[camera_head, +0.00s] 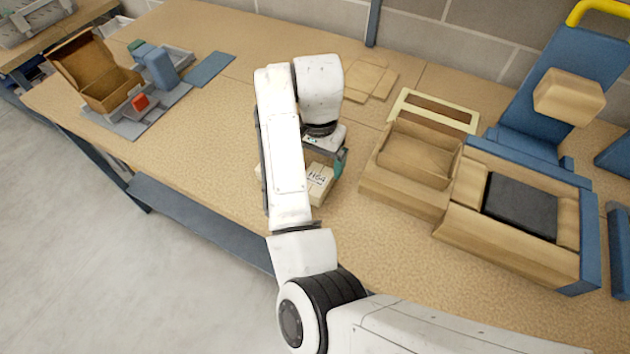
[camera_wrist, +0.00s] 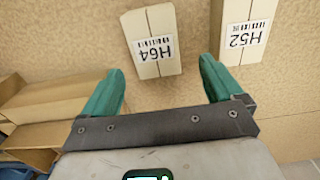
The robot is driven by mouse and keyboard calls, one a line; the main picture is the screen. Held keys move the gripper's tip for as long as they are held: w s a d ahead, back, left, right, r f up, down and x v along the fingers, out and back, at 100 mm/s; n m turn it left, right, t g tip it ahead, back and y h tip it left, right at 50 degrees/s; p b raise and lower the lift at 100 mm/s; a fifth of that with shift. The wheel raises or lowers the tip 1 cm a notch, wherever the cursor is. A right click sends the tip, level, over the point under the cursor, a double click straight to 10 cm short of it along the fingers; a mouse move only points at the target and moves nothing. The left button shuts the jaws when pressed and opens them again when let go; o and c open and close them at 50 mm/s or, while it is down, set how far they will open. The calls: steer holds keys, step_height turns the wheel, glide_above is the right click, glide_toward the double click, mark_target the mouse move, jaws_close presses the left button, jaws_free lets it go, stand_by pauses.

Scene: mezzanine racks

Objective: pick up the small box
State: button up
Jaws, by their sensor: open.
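Two small cream boxes lie on the tan tabletop. One, labelled H64 (camera_wrist: 152,42), sits just beyond and between my gripper's fingertips in the wrist view. The other, labelled H52 (camera_wrist: 243,35), lies to its right, apart from it and outside the right finger. My gripper (camera_wrist: 161,68) has green fingers spread wide, with nothing held between them. In the head view the H64 box (camera_head: 319,178) shows beneath my wrist, partly covered by my arm. The H52 box cannot be made out clearly there.
An open cardboard tray (camera_head: 405,195) stands right of the boxes, beside a blue-framed station (camera_head: 590,245) with a black pad. Flat cardboard pieces (camera_head: 362,78) lie behind. An open brown box (camera_head: 95,85) and blue items stand at far left. The table between is clear.

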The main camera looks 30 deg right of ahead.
mark_target(319, 174)
steer(key=shift+s+f+p, duration=0.15)
steer(key=shift+f+p, duration=0.2)
steer(key=shift+f, duration=1.1)
steer(key=shift+s+f+p, duration=0.1)
steer(key=shift+f+p, duration=0.25)
steer(key=shift+f, duration=1.1)
steer(key=c, duration=1.1)
steer(key=shift+r, duration=0.1)
